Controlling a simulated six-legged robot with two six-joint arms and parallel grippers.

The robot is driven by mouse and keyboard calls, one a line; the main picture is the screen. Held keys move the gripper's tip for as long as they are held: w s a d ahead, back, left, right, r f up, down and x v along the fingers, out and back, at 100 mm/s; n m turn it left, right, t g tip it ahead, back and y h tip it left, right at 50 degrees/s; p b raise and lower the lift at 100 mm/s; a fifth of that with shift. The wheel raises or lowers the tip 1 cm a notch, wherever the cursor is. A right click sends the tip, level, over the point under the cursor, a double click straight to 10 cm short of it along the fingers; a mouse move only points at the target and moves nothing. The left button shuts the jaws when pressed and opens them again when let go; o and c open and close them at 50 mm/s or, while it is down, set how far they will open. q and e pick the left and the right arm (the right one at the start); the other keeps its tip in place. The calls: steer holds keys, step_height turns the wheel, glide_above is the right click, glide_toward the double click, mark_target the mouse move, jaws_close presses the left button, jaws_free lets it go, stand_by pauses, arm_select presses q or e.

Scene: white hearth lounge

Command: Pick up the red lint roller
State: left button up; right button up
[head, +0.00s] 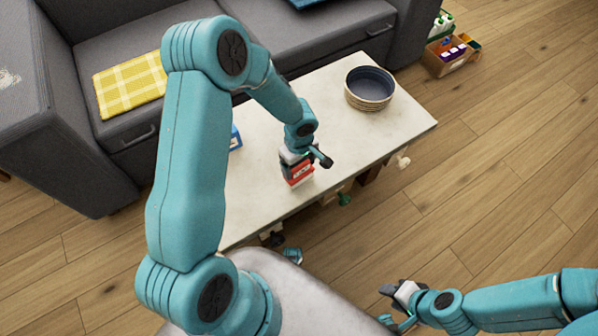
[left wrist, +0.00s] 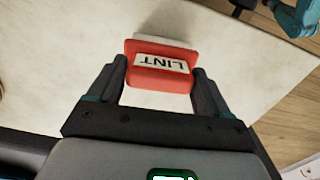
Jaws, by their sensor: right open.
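The red lint roller (head: 299,174) is a red block with a white label at the near edge of the pale table. In the left wrist view the lint roller (left wrist: 160,80) shows the word LINT and sits between both fingers, which meet its sides. My left gripper (head: 297,160) is over it from above and looks shut on it; the wrist view also shows the gripper (left wrist: 159,75). I cannot tell whether the roller is clear of the tabletop. My right gripper (head: 389,304) is open and empty, low over the floor at the lower right.
The pale table (head: 335,95) carries a dark round bowl (head: 370,87) at the far right and a blue box (head: 235,138), partly hidden by my left arm. A grey sofa (head: 130,60) with a yellow checked cloth (head: 130,84) stands behind. A box of bottles (head: 450,52) is on the floor.

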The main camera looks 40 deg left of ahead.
arm_select(q)
steer(key=shift+c, duration=0.6)
steer(key=shift+r, duration=0.6)
step_height(320, 180, up, 19)
steer(key=p, duration=0.4)
